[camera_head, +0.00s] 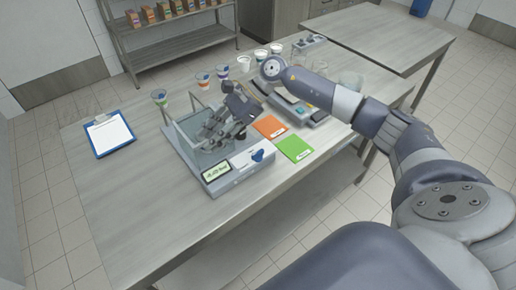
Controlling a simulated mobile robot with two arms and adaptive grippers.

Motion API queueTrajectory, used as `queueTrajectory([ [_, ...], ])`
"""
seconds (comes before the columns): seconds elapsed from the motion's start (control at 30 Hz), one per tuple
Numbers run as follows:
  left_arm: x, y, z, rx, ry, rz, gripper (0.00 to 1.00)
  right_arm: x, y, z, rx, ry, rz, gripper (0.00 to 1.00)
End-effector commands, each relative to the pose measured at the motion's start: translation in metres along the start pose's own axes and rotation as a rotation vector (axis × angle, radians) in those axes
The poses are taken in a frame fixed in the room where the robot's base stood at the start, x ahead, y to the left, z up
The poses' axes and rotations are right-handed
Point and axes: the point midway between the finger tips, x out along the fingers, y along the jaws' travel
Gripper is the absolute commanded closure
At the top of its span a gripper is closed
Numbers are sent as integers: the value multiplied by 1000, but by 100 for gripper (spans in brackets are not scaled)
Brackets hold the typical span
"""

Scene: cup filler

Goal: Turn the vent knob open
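The cup filler machine (191,153) stands on the steel table, with clear panels, a green-lit display (216,171) and a light front panel. A blue knob (258,155), which looks like the vent knob, sits at the right end of this panel. My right gripper (212,132) hangs over the machine's clear chamber, behind and left of the blue knob and apart from it. Its fingers are small and overlap machine parts, so I cannot tell whether they are open or shut. My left gripper is not in view.
An orange card (269,126) and a green card (295,147) lie right of the machine. A clipboard (110,134) lies at left. A grey device (299,108) lies under my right arm. The table's front left is clear.

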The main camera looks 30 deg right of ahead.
Motion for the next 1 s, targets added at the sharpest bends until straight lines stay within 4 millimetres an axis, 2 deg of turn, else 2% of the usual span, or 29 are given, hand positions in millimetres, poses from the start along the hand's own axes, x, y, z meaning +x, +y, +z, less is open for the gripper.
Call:
queueTrajectory([
  [0.03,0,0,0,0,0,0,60,-20,-3,-20,-32,83,22,70],
  [0.1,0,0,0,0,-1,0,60,-46,-1,-45,-67,189,66,70],
  [0.2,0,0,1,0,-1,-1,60,-81,3,-75,-91,311,125,70],
  [0.3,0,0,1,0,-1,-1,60,-108,8,-94,-99,390,173,70],
  [0.4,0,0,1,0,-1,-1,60,-122,12,-103,-100,431,200,70],
  [0.57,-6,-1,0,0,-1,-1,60,-116,15,-110,-100,441,211,70],
  [1.0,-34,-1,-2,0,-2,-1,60,-46,29,-142,-99,438,210,70],
])
